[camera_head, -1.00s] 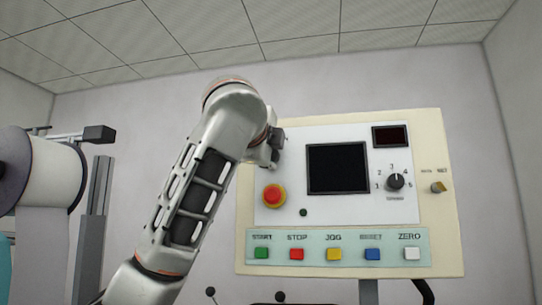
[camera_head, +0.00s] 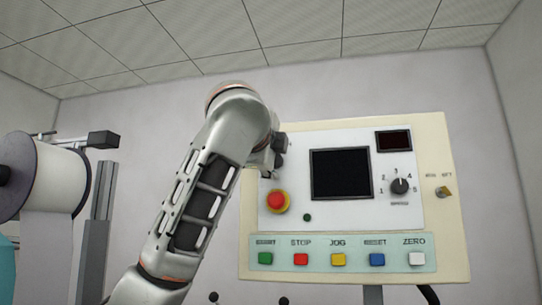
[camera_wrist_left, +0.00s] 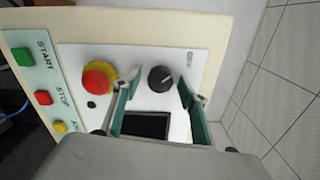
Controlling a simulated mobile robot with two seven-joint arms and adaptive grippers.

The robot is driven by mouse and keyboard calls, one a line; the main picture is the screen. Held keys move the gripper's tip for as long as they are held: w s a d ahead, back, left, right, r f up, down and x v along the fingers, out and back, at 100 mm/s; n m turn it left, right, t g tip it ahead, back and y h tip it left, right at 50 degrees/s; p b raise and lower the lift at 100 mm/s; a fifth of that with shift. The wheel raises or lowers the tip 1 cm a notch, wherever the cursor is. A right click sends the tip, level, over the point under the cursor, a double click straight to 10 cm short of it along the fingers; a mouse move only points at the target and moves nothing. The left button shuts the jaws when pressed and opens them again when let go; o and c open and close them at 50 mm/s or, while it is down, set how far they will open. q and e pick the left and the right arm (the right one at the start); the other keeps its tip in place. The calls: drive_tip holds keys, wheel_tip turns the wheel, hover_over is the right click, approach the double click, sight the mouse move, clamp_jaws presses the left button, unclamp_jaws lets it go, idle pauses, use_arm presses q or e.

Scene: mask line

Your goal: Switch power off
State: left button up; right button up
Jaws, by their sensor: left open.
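The cream control panel (camera_head: 450,240) stands ahead with a white face plate. In the head view my arm and gripper hide that knob. My left gripper (camera_head: 276,156) is at the panel's upper left. In the left wrist view its open fingers (camera_wrist_left: 158,84) point at the panel, with the knob appearing between their tips. I cannot tell whether they touch it. My right gripper is not in view.
The red emergency button (camera_head: 278,201) on its yellow base is just below the gripper. A row of coloured buttons runs below. A large roll (camera_head: 55,178) stands at left.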

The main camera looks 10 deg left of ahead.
use_arm(q)
drive_tip(key=s, duration=1.2)
drive_tip(key=shift+w, duration=0.1)
